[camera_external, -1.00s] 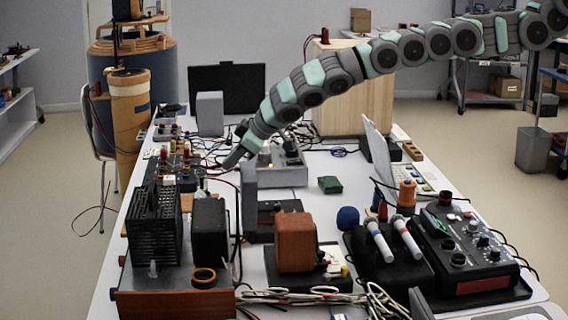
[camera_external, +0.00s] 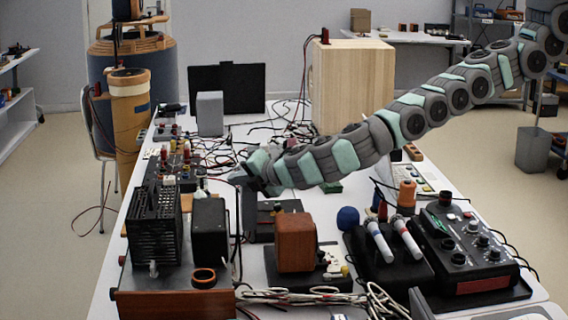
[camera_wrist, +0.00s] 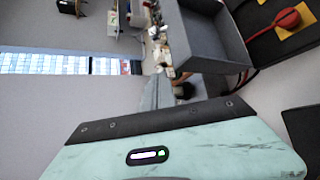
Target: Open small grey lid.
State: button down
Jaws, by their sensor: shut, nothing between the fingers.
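My gripper (camera_external: 240,180) is low over the left middle of the table, its narrow tip pointing left. It is shut and empty; its grey tip (camera_wrist: 158,93) also shows in the wrist view. A small grey box (camera_external: 261,233) with a dark inside stands just below and in front of my gripper. The arm covers the space behind the box, and I cannot make out its grey lid clearly. In the wrist view a grey, hollow box-like part (camera_wrist: 207,38) is close to the tip. I cannot tell whether this is the lid or the box, or whether the tip touches it.
A black speaker box (camera_external: 209,230) and a black ribbed unit (camera_external: 154,228) stand to the left. A brown cube (camera_external: 296,242) is in front. Microphones (camera_external: 379,241) and a black mixer (camera_external: 462,245) are at the right. Loose cables lie on the table (camera_external: 352,206).

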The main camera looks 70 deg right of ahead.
jog(key=b+x, duration=0.3)
jog(key=b, duration=0.1)
jog(key=b+x, duration=0.3)
jog(key=b, duration=0.2)
jog(key=shift+f, duration=0.4)
jog(key=r+p, duration=0.1)
jog(key=p, duration=0.1)
jog(key=shift+d+r+p, duration=0.15)
jog(key=shift+r+p, duration=0.2)
jog(key=shift+p, duration=0.05)
jog(key=d+p, duration=0.1)
jog(key=p, duration=0.1)
jog(key=s+d+p, duration=0.1)
jog(key=p, duration=0.2)
jog(key=r+p, duration=0.1)
jog(key=p, duration=0.1)
jog(key=shift+s+d+p, duration=0.3)
jog(key=shift+d+p, duration=0.1)
